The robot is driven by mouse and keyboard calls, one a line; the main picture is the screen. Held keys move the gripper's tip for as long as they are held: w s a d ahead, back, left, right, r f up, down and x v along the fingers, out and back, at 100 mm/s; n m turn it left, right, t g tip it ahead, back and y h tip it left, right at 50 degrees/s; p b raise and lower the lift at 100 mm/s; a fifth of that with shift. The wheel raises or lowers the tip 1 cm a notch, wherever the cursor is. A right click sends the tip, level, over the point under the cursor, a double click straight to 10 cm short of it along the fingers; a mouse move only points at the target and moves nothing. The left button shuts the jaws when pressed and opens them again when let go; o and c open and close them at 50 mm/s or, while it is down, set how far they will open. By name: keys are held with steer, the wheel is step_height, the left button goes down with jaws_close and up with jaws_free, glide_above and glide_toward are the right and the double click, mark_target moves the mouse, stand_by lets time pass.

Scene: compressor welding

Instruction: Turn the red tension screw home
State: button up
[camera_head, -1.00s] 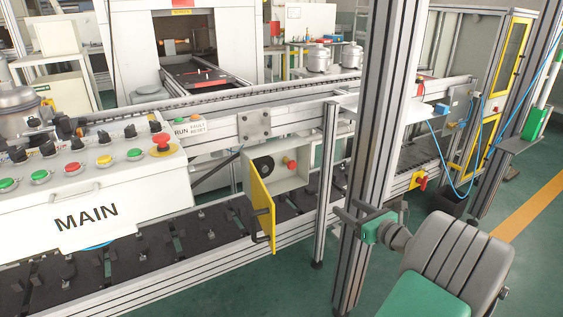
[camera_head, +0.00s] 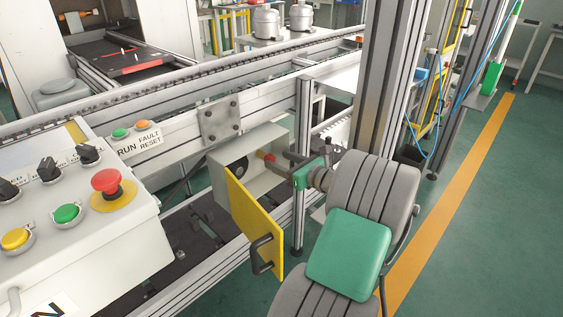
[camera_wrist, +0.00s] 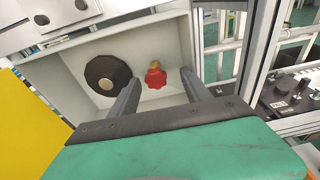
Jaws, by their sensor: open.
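The red tension screw (camera_wrist: 155,78) is a lobed red knob with a tan centre stub, on the back wall inside an open light-grey box (camera_wrist: 178,40). In the head view the screw (camera_head: 266,156) shows as a small red spot inside the box (camera_head: 262,140). My gripper (camera_wrist: 159,78) is open and empty. In the wrist view its dark fingers point into the box, one each side of the screw, with gaps on both sides. In the head view my gripper (camera_head: 278,160) is at the box's open front. How far the fingertips are from the screw is unclear.
A black round wheel (camera_wrist: 108,74) sits left of the screw. The box's yellow door (camera_head: 254,222) stands open with a dark handle (camera_head: 263,254). An upright metal post (camera_head: 302,165) stands close beside my gripper. A control panel with an emergency stop (camera_head: 107,182) is at left.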

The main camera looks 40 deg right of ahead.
mark_target(272, 159)
steer(key=w, duration=0.1)
steer(key=w+b, duration=0.1)
steer(key=w, duration=0.1)
steer(key=w+a+f, duration=0.1)
steer(key=w, duration=0.1)
steer(key=shift+w, duration=0.65)
steer(key=shift+r, duration=0.1)
steer(key=shift+c, duration=0.6)
jaws_close()
steer(key=shift+c, duration=2.2)
jaws_free()
jaws_close()
steer(key=shift+s, duration=0.1)
